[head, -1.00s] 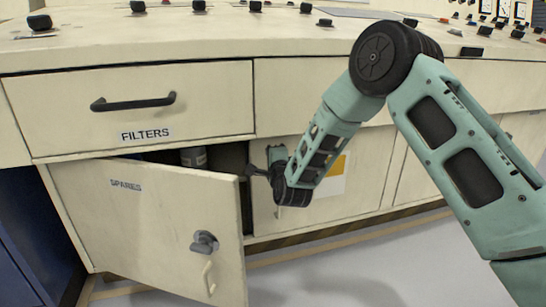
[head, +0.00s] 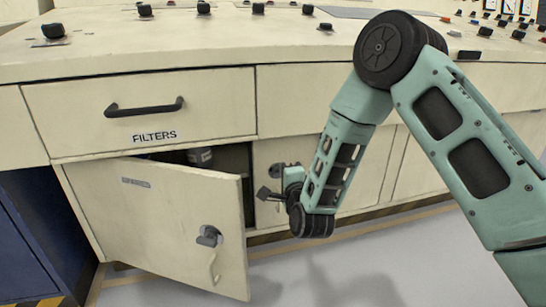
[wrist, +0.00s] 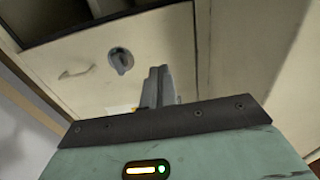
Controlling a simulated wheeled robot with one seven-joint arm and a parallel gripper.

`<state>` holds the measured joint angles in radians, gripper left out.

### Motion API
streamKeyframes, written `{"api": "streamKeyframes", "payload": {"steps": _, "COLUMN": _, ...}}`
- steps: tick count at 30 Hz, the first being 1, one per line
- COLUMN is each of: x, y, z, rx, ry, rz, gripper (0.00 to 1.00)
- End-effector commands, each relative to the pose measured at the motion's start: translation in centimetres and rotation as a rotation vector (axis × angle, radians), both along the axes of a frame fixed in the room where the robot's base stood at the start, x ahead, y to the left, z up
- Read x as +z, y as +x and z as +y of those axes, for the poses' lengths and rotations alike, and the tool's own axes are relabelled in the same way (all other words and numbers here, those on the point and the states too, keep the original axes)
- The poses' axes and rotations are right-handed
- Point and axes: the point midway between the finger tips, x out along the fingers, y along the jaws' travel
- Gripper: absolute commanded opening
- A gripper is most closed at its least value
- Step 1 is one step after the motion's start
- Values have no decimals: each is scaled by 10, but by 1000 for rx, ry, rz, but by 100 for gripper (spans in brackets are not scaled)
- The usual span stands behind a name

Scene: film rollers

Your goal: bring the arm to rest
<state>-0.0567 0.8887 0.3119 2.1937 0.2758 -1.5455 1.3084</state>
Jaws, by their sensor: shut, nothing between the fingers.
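My gripper (head: 264,193) is in front of the console in the head view, just right of the open cupboard door. Its fingers are small and dark there. In the wrist view my gripper (wrist: 158,88) shows its two fingers together with nothing between them. It appears apart from the cabinet front. My arm comes in from the right, bends at a high elbow and slopes down to the left toward the wrist.
The SPARES door (head: 150,215) stands ajar, with a grey latch (head: 209,236) and a pale handle. A grey container (head: 200,156) shows inside the dark cupboard. The FILTERS drawer (head: 60,115) above is shut. Open floor (head: 370,265) lies in front of the console.

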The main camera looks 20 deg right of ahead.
Motion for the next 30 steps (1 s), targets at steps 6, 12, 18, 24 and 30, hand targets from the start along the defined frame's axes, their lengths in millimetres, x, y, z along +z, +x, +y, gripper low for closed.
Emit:
{"api": "streamKeyframes", "payload": {"steps": 6, "x": 9, "y": -5, "z": -6, "rx": 81, "ry": -203, "rz": 150, "gripper": 0}}
{"api": "streamKeyframes", "payload": {"steps": 12, "x": 14, "y": -38, "z": -28, "rx": 263, "ry": -583, "rz": 425, "gripper": 0}}
{"api": "streamKeyframes", "payload": {"steps": 18, "x": 19, "y": -106, "z": -62, "rx": 506, "ry": -929, "rz": 693, "gripper": 0}}
{"api": "streamKeyframes", "payload": {"steps": 24, "x": 26, "y": -182, "z": -93, "rx": 762, "ry": -1151, "rz": 892, "gripper": 0}}
{"api": "streamKeyframes", "payload": {"steps": 30, "x": 35, "y": -249, "z": -115, "rx": 997, "ry": -1268, "rz": 1023, "gripper": 0}}
